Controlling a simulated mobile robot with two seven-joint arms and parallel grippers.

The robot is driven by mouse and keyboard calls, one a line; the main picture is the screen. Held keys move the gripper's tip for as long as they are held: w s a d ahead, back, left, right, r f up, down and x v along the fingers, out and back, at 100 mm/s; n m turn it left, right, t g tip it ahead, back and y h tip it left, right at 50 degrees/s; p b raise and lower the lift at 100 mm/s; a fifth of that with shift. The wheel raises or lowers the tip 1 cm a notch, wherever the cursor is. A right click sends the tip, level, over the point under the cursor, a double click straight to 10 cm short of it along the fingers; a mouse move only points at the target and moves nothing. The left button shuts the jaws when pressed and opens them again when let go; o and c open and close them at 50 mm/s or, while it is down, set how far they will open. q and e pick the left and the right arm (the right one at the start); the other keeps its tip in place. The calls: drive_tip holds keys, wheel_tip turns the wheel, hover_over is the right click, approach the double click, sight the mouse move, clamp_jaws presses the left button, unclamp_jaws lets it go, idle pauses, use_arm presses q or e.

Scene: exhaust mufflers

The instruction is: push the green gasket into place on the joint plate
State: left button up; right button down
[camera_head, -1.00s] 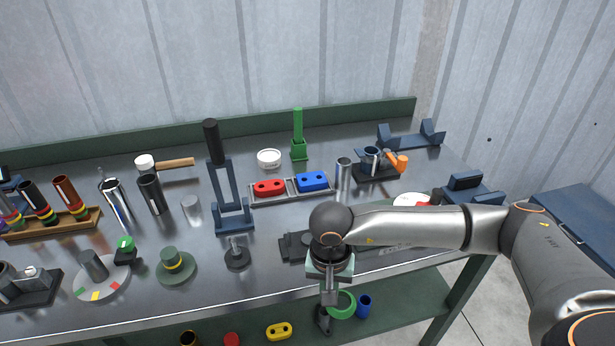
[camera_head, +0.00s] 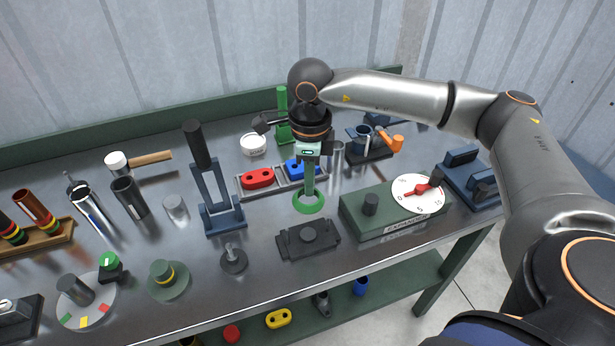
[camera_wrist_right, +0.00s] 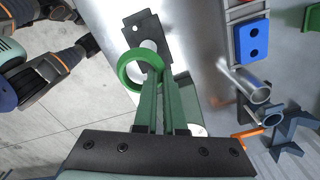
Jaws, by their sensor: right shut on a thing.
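The green gasket (camera_head: 309,203) is a ring held by my right gripper (camera_head: 308,184), whose fingers are shut on its rim. In the head view it appears just behind the joint plate (camera_head: 290,248), a dark flat plate with a round raised boss in its middle. In the right wrist view the gasket (camera_wrist_right: 122,73) hangs from the fingertips (camera_wrist_right: 153,90). It overlaps the lower part of the plate (camera_wrist_right: 152,25) in the picture, with the pale boss partly showing through the ring. The gasket looks apart from the plate, raised above it. My left gripper is not in view.
A green box with a dial (camera_head: 380,222) stands right of the plate. A tray with red and blue blocks (camera_head: 270,190) lies behind. A dark upright stand (camera_head: 222,222) and a small round-based post (camera_head: 233,262) are at left. The table's front edge is close to the plate.

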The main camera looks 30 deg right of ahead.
sight(309, 228)
drive_tip(key=shift+f+b, duration=0.2)
drive_tip(key=shift+b, duration=0.1)
wheel_tip(309, 228, down, 4)
drive_tip(key=b, duration=0.3)
drive_tip(key=shift+r, duration=0.15)
drive_tip(key=shift+f+b, duration=1.15)
drive_tip(key=shift+f, duration=0.2)
drive_tip(key=shift+f+b, duration=1.95)
drive_tip(key=shift+f, duration=0.3)
drive_tip(key=shift+f, duration=0.2)
drive_tip(key=shift+s+r, duration=0.1)
